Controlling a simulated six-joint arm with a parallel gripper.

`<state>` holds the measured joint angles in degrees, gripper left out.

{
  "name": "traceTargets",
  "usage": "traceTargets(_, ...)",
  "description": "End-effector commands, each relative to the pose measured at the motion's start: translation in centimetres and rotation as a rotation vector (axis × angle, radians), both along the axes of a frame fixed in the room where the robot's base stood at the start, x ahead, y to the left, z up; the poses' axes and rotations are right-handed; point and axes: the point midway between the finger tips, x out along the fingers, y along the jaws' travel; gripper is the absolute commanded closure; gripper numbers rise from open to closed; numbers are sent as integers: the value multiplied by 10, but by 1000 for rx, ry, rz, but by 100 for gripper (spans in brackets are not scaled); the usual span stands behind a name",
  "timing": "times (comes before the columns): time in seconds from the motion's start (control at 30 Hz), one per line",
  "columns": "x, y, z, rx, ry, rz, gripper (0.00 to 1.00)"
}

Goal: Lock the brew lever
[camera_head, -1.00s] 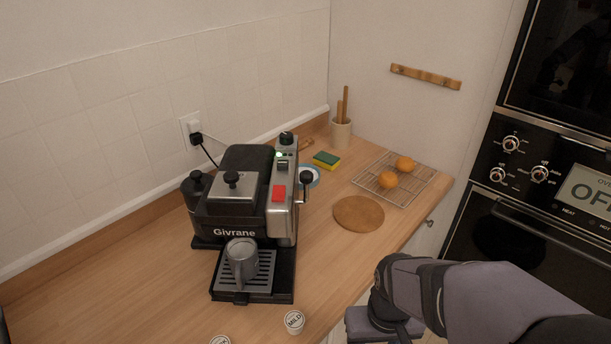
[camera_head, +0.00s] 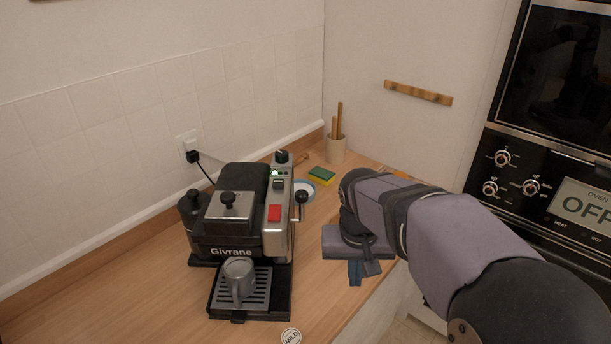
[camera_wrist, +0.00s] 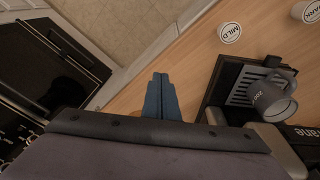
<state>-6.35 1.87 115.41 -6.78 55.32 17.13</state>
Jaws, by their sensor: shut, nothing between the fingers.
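The coffee machine (camera_head: 233,222), marked Givrane, stands on the wooden counter. Its lever with a black ball knob (camera_head: 301,197) is on the machine's right side, beside the silver panel with a red patch. A grey mug (camera_head: 238,281) stands on the drip tray (camera_head: 262,300); the mug also shows in the wrist view (camera_wrist: 271,101). My gripper (camera_head: 355,272) is to the right of the machine, apart from the lever, pointing down over the counter's front edge. Its blue fingers (camera_wrist: 161,97) are together and empty in the wrist view. The lever is not clearly seen in the wrist view.
A pod marked MILD (camera_head: 291,337) lies at the front of the counter. A sponge (camera_head: 321,176) and a utensil pot (camera_head: 336,149) stand behind the machine. The wall oven (camera_head: 540,170) is at the right. My arm covers most of the rack area.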

Motion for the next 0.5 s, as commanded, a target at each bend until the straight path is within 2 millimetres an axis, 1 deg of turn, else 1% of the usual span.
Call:
traceTargets(0.03, 15, 4, 17, -7, -22, -13, 100)
traceTargets(0.17, 48, 13, 55, -21, -72, -62, 100)
traceTargets(0.2, 57, 16, 66, -23, -89, -78, 100)
traceTargets(0.4, 96, 31, 125, -34, -173, -166, 100)
traceTargets(0.5, 111, 41, 151, -32, -211, -211, 100)
